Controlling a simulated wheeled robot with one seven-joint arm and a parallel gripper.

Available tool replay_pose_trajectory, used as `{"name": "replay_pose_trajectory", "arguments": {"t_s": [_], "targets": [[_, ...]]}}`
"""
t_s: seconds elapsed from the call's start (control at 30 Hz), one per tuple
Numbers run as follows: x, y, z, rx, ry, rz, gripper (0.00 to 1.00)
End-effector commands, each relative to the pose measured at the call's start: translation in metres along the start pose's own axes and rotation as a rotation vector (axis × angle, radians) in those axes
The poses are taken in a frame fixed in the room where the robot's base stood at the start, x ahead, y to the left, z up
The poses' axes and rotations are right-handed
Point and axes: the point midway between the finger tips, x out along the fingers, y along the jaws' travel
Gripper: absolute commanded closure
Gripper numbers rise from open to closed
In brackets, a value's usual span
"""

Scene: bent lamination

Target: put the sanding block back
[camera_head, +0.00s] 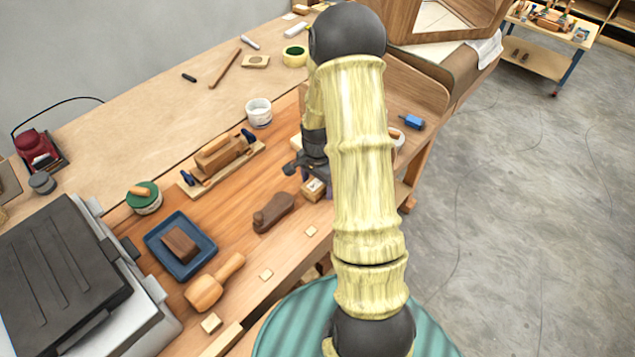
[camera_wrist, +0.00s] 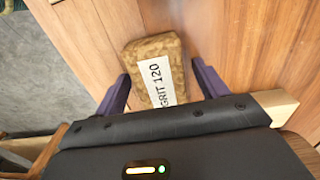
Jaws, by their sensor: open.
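The sanding block (camera_wrist: 150,55) is a brown cork-like block with a white label reading GRIT 120. It lies on the wooden bench between the two purple fingers of my gripper (camera_wrist: 161,85), which is open with a gap visible on each side. In the head view the block (camera_head: 312,190) shows small beside my gripper (camera_head: 318,184), partly hidden by my arm. A blue tray (camera_head: 210,246) on the bench at the left holds a dark brown block (camera_head: 180,245); the task does not name the place for the sanding block.
A dark wooden plane-like tool (camera_head: 273,213) lies left of my gripper. A mallet (camera_head: 215,283), a clamped wooden piece (camera_head: 220,155) and a white tub (camera_head: 258,113) stand around it. Bare bench shows between them. A grey machine (camera_head: 75,280) stands at the left.

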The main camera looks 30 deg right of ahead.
Motion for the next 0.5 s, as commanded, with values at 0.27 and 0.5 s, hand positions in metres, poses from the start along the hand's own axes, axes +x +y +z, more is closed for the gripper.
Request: {"name": "replay_pose_trajectory", "arguments": {"t_s": [0.27, 0.5], "targets": [[-0.012, 0.000, -0.001, 0.001, 0.002, -0.002, 0.28], [-0.048, -0.001, -0.001, 0.001, 0.004, -0.004, 0.28]]}}
